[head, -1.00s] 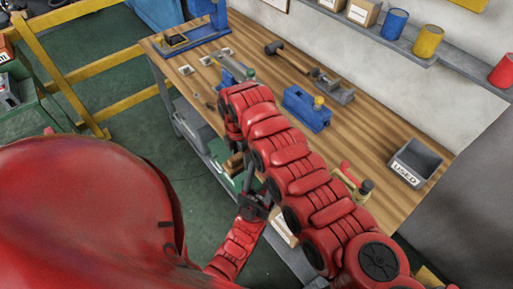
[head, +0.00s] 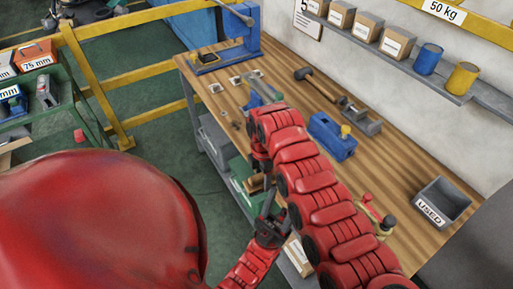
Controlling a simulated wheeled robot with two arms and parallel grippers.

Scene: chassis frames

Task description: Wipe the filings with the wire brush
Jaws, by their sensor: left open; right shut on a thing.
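The workbench (head: 300,130) runs diagonally across the head view. My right arm reaches over its near edge from the lower right, its wrist bent downward. My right gripper (head: 267,180) is mostly hidden under that wrist. A brown, wood-coloured piece beside it (head: 254,184) looks like the wire brush; its bristles are not visible. My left gripper (head: 268,226) is dark, just below the right one and off the bench's near edge, pointing up; it looks empty. Small grey bits (head: 235,125) lie on the bench left of my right arm; I cannot tell whether they are filings.
A red-knobbed item (head: 374,212) sits near my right arm. A yellow rail (head: 95,85) stands left.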

